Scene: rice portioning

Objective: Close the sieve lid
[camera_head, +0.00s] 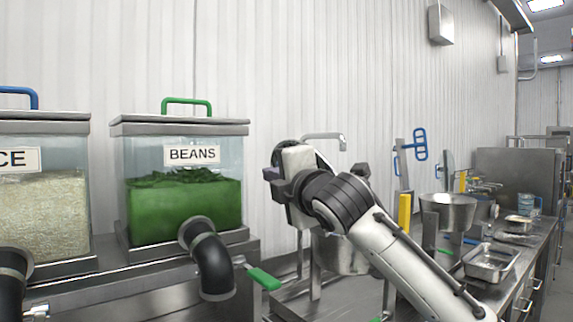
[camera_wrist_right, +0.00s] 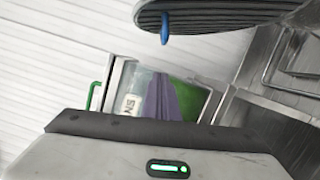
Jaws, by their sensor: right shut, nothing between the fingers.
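My right gripper (camera_head: 274,180) is shut and empty, pointing left in the head view, just right of the beans container. In the right wrist view its dark fingers (camera_wrist_right: 160,98) lie together in front of that container. A round metal bowl (camera_head: 345,256), likely the sieve, shows below my right arm, which partly hides it. In the wrist view a dark ribbed round part (camera_wrist_right: 215,14) with a blue tab (camera_wrist_right: 165,27) shows at the top, apart from the fingers. I cannot tell whether it is the lid. My left gripper is not in view.
The beans container (camera_head: 185,195) with a green handle stands left of the gripper, the rice container (camera_head: 40,215) farther left. A black spout (camera_head: 210,260) and green lever (camera_head: 264,279) stick out in front. Another bowl (camera_head: 448,211) and a metal tray (camera_head: 490,262) are right.

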